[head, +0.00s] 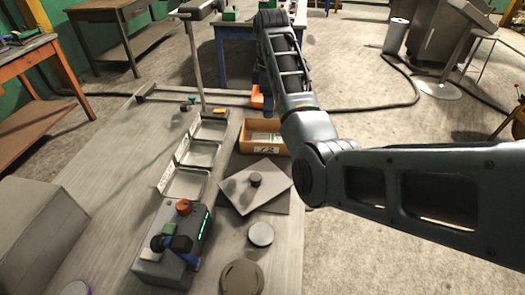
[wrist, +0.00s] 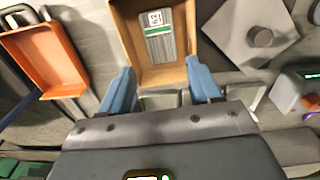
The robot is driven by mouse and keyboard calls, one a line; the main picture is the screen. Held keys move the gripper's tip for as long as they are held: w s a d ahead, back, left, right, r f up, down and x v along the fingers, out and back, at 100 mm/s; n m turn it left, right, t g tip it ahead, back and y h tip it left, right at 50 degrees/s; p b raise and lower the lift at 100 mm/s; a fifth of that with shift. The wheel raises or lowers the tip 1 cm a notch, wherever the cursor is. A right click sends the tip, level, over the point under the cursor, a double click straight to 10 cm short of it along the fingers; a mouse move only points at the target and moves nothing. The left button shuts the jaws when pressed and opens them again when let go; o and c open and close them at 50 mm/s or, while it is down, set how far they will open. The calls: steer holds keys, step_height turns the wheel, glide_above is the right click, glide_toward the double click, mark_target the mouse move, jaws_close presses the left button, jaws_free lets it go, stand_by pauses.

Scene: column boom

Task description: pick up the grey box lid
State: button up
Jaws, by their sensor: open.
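The grey box lid (head: 240,187) is a flat square plate with a dark round knob (head: 255,180) in its middle. It lies turned at an angle on a grey surface on the bench. In the wrist view the lid (wrist: 231,29) is at the upper right, with its knob facing the camera. My gripper (wrist: 160,68) has two blue fingers, spread wide with nothing between them. It points toward an open cardboard box (wrist: 189,20), and the lid is to the right of the fingers.
The cardboard box (head: 246,146), holding a labelled card (wrist: 158,32), stands beside the lid. An orange tray (wrist: 57,62) is at the left in the wrist view. A compartment tray (head: 187,184), a grey device (head: 160,268) and round discs (head: 261,234) surround the lid.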

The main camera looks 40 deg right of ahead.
steer(key=s+a+f+t, duration=0.2)
steer(key=s+a+f, duration=0.1)
steer(key=s, duration=0.3)
steer(key=t+y+b, duration=0.1)
steer(key=y+b, duration=0.1)
steer(key=y, duration=0.1)
glide_toward(256, 177)
steer(key=f, duration=0.2)
steer(key=shift+m, duration=0.4)
steer(key=b+x, duration=0.3)
steer(key=x, duration=0.1)
steer(key=shift+w+a, duration=0.15)
steer(key=shift+w, duration=0.1)
steer(key=shift+w+a+f+p, duration=0.1)
steer(key=shift+a+f+p, duration=0.05)
steer(key=shift+f+p, duration=0.15)
steer(key=shift+x, duration=1.15)
steer(key=shift+c, duration=0.4)
steer(key=c, duration=1)
steer(key=shift+c, duration=0.4)
steer(key=shift+r, duration=0.2)
